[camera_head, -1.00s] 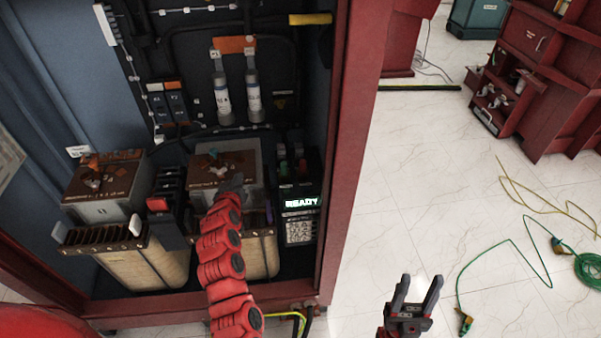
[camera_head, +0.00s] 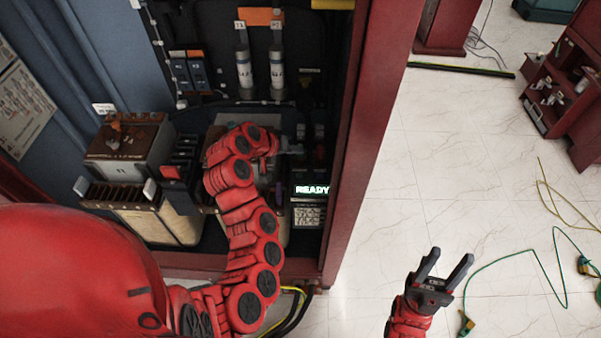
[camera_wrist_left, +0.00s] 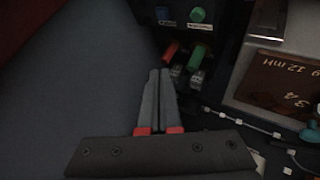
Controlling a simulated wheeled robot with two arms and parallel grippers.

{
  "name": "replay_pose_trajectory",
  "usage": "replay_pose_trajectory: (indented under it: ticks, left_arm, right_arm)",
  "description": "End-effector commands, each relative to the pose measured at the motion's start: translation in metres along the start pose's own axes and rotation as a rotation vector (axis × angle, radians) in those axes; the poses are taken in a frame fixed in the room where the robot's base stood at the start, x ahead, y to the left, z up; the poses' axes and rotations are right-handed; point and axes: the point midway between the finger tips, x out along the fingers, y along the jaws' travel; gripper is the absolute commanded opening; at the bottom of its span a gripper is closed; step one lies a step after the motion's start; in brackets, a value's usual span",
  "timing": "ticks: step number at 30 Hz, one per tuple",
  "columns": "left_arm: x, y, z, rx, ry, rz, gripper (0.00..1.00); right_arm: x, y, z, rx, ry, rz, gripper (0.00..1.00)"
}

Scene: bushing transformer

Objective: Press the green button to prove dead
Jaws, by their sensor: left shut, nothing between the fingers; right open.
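A round green button (camera_wrist_left: 198,14) sits on a dark panel at the top of the left wrist view, beside a blue one (camera_wrist_left: 165,14). In the head view I cannot make out the green button. My left gripper (camera_wrist_left: 160,73) is shut and empty, its tips pointing at the panel and apart from the green button in the picture. In the head view, the left gripper (camera_head: 291,149) is small and partly hidden, above the lit READY display (camera_head: 311,190). My right gripper (camera_head: 444,267) is open and empty over the floor, outside the cabinet.
A red plug-like part (camera_wrist_left: 171,49) and a green one (camera_wrist_left: 196,58) stand between my left fingertips and the buttons. The red cabinet post (camera_head: 361,140) is close on the right. A transformer block (camera_head: 126,150) stands at left. Tiled floor (camera_head: 440,190) is open outside.

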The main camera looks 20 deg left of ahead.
Motion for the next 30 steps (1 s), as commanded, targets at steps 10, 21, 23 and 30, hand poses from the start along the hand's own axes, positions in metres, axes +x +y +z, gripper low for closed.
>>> replay_pose_trajectory:
  ticks: [10, 21, 23, 30]
  left_arm:
    - [0.013, -0.010, 0.010, -0.001, 0.001, -0.001, 0.00]
    - [0.051, -0.038, 0.037, -0.001, 0.001, -0.001, 0.00]
    - [0.056, -0.041, 0.040, 0.000, 0.001, -0.001, 0.00]
    - [0.062, -0.045, 0.045, 0.000, 0.002, -0.001, 0.00]
  right_arm:
    - [-0.008, 0.000, 0.001, 0.000, 0.000, 0.000, 0.50]
    - [-0.034, -0.002, 0.006, 0.000, 0.000, 0.000, 0.50]
    - [-0.040, -0.002, 0.007, 0.000, 0.000, 0.000, 0.50]
    - [-0.045, -0.002, 0.008, 0.000, 0.000, 0.000, 0.50]
